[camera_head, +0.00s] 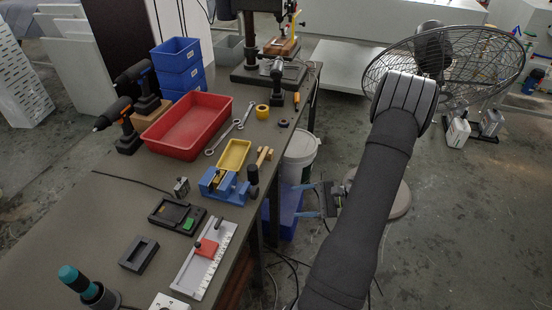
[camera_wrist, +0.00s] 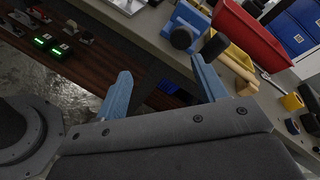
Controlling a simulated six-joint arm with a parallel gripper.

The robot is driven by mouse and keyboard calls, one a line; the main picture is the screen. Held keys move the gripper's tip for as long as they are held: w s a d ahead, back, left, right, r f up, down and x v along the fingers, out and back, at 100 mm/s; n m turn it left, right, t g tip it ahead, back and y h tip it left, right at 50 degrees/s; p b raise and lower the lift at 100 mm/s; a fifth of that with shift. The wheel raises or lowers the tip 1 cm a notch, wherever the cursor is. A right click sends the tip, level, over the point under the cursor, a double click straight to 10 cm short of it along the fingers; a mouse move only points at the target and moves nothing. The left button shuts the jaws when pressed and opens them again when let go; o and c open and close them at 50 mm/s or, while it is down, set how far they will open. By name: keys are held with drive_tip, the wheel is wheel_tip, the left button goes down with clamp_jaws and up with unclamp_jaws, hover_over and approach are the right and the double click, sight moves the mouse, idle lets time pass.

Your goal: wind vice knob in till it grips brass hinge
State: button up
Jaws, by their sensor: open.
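The blue vice (camera_head: 212,190) stands at the right edge of the bench, and part of it shows at the top of the wrist view (camera_wrist: 188,17). A small brass-coloured piece, apparently the hinge (camera_head: 221,177), sits between its jaws; I cannot tell how tightly. The black knob (camera_head: 253,175) is on the vice's right side, facing the bench edge. In the wrist view the round black knob (camera_wrist: 182,38) lies beyond the fingertips. My gripper (camera_head: 297,200) is open and empty, off the bench's right side, with its blue fingers (camera_wrist: 160,82) apart and clear of the knob.
A yellow tray (camera_head: 247,147) and a wooden piece (camera_head: 264,156) lie just behind the vice. A red bin (camera_head: 160,142) and blue bins (camera_head: 180,67) stand farther back. A ruler fixture (camera_head: 188,283) lies in front. A white bucket (camera_head: 306,147) stands beside the bench.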

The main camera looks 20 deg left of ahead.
drive_tip(key=a+r+n+t+h, duration=0.1)
drive_tip(key=a+r+n+h, duration=0.3)
drive_tip(key=r+n, duration=0.3)
drive_tip(key=a+r+n+t+h, duration=0.2)
drive_tip(key=a+r+n+h, duration=0.3)
drive_tip(key=n, duration=1.3)
wheel_tip(320, 180, up, 3)
drive_tip(key=shift+w+r+h, duration=0.1)
drive_tip(key=shift+w+h, duration=0.25)
drive_tip(key=shift+h, duration=0.15)
drive_tip(key=shift+d, duration=0.1)
drive_tip(key=shift+c, duration=0.2)
drive_tip(key=m+g+y, duration=0.2)
drive_tip(key=m, duration=0.5)
approach(257, 194)
drive_tip(key=s+d+r, duration=0.3)
drive_tip(key=d, duration=0.1)
drive_tip(key=d+f+m+t+y, duration=0.2)
drive_tip(key=d+f+m+y, duration=0.3)
drive_tip(key=m, duration=0.9)
drive_tip(key=d+f+m+t+y, duration=0.25)
drive_tip(key=f+m+y, duration=0.35)
drive_tip(key=m, duration=0.7)
drive_tip(key=a, duration=1)
drive_tip(key=w+a, duration=0.1)
drive_tip(key=a, duration=0.5)
drive_tip(key=shift+a+f, duration=0.1)
drive_tip(key=shift+f, duration=0.15)
